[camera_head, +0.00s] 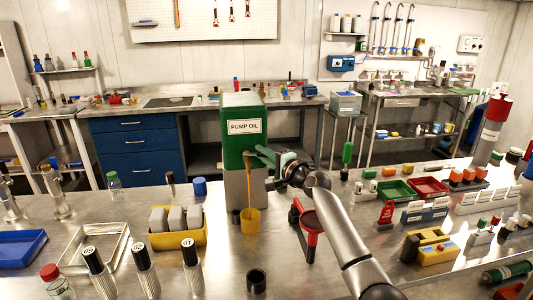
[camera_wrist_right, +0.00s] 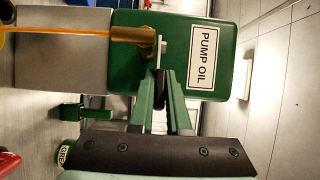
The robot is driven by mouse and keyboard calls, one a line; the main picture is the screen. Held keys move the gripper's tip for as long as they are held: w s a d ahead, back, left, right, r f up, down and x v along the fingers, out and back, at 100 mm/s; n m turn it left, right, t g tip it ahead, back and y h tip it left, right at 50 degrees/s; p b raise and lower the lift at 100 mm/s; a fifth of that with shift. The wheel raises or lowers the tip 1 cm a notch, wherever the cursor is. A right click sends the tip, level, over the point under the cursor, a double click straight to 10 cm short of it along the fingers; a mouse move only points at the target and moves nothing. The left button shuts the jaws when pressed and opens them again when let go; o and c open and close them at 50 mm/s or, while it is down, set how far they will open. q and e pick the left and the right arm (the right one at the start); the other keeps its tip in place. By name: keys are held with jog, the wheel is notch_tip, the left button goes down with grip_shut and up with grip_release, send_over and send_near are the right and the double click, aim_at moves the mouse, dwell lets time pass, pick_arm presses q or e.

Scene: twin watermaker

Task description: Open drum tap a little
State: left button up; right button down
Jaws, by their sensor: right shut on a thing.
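The green drum (camera_head: 243,113) labelled PUMP OIL stands on a grey block on the bench; it also shows in the right wrist view (camera_wrist_right: 228,80). Its brass tap (camera_wrist_right: 133,36) sticks out at the front. A thin orange stream of oil (camera_head: 249,190) runs from the tap down to a yellow cup (camera_head: 251,222) below it. My right gripper (camera_head: 264,158) comes in from the right. In the right wrist view its green fingers (camera_wrist_right: 160,78) are shut on the tap's handle (camera_wrist_right: 159,92), partly hidden between them. My left gripper is not in view.
A yellow bin with grey blocks (camera_head: 205,234) stands left of the cup. A red stand (camera_head: 308,226) and a dark cup (camera_head: 257,281) are close to my right arm. Several small bottles, trays and blocks crowd the bench on both sides.

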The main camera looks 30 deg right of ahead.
jog(key=c, duration=0.9)
grip_release()
jog(key=s, duration=0.4)
jog(key=s+d, duration=0.1)
jog(key=s, duration=0.7)
jog(key=shift+s+d, duration=0.25)
jog(key=shift+d, duration=0.1)
